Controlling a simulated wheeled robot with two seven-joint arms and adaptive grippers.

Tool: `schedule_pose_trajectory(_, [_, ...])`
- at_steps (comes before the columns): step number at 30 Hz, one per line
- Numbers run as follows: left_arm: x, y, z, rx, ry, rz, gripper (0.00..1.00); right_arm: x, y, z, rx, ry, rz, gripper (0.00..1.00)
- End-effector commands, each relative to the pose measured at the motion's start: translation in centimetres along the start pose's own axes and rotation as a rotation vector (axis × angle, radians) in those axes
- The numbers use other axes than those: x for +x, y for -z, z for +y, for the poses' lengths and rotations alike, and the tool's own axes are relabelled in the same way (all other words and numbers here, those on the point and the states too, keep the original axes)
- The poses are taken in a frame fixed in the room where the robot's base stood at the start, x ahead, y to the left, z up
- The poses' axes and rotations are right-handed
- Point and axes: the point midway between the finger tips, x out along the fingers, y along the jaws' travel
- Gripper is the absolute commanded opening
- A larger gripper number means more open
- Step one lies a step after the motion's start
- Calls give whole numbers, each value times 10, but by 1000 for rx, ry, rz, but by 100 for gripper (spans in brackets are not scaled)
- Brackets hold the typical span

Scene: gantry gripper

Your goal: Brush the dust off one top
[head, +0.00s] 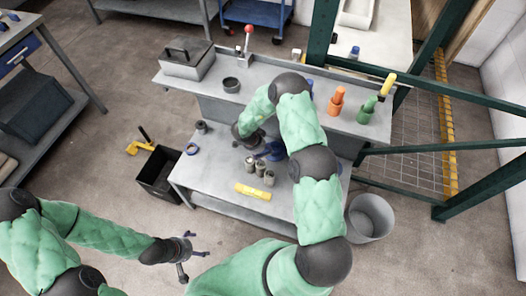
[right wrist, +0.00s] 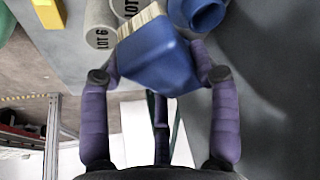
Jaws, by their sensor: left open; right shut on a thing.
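Three grey cylinders (head: 261,168) stand close together on the lower bench. In the right wrist view one cylinder (right wrist: 101,30) reads "LOT 6", and another (right wrist: 125,8) is partly cut off. My right gripper (right wrist: 158,72) is shut on a blue brush (right wrist: 158,58), whose pale bristles (right wrist: 141,19) point towards the cylinders. The bristles overlap the cylinders in the picture; I cannot tell whether they touch. In the head view this gripper (head: 260,150) is beside the cylinders, partly hidden by my arm. My left gripper (head: 187,254) is open and empty, left of the bench's front.
A yellow bar (head: 253,191) lies in front of the cylinders. A blue hollow piece (right wrist: 207,14) is close to the brush. A black bin (head: 158,178) and a grey bucket (head: 371,217) flank the bench (head: 215,185).

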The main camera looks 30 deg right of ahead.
Motion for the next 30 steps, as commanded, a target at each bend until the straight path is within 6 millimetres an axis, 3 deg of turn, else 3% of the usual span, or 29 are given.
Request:
schedule_pose_trajectory(10, [-2,0,1,0,0,0,85,-1,0,0,-1,-1,0,22])
schedule_pose_trajectory(23, [-35,-1,12,0,0,0,85,-27,11,0,-1,-1,0,22])
schedule_pose_trajectory(30, [-36,-2,13,0,0,0,85,-27,11,0,-1,-1,0,22])
